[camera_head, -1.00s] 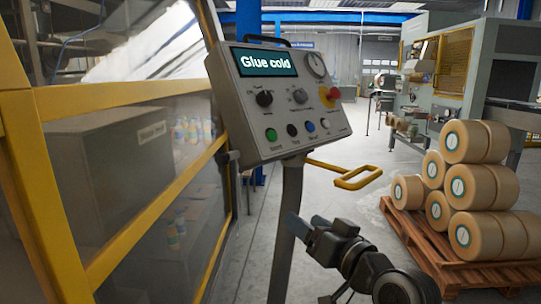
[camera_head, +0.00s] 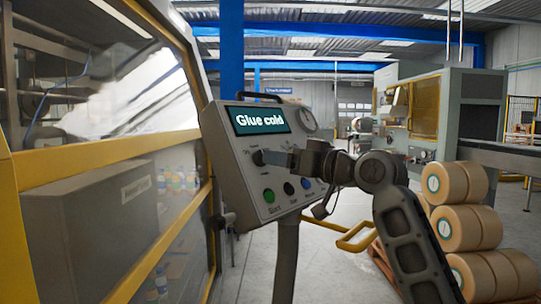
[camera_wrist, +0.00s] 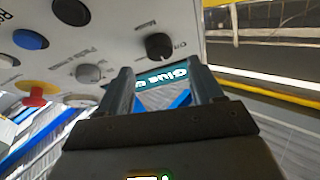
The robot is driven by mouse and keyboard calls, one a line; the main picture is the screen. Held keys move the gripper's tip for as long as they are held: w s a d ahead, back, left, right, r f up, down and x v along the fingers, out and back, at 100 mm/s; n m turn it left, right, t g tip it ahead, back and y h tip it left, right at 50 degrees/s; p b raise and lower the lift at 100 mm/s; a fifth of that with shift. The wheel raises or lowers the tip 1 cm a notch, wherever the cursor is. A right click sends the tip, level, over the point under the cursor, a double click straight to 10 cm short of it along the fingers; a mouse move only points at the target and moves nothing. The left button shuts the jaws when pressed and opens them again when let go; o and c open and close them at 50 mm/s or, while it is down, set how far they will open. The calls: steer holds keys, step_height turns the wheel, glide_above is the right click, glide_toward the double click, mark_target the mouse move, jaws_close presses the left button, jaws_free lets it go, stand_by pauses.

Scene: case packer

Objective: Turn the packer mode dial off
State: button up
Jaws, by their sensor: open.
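The tilted grey control panel (camera_head: 228,165) carries a black dial (camera_head: 258,157) below its teal screen. The wrist view shows this black dial (camera_wrist: 159,46) and a grey dial (camera_wrist: 88,73) beside it. Their labels are too blurred for me to tell surely which is packer mode. My gripper (camera_head: 274,158) is open in front of the panel, its tips close to the black dial in the head view. In the wrist view my gripper (camera_wrist: 163,80) has empty space between its fingers, with the black dial just beyond them. I see no clear contact. My gripper hides the grey dial in the head view.
The screen (camera_head: 261,121) reads "Glue cold". A red stop button (camera_wrist: 35,98) and blue button (camera_wrist: 30,39) are on the panel. A yellow-framed machine guard (camera_head: 100,152) stands left; a yellow handle (camera_head: 356,236) sticks out right. Rolls (camera_head: 470,227) are stacked at right.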

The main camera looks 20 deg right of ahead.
mark_target(261, 158)
steer(key=shift+p+x, duration=0.4)
steer(key=shift+x, duration=1.85)
steer(key=shift+f, duration=0.1)
steer(key=c, duration=1.1)
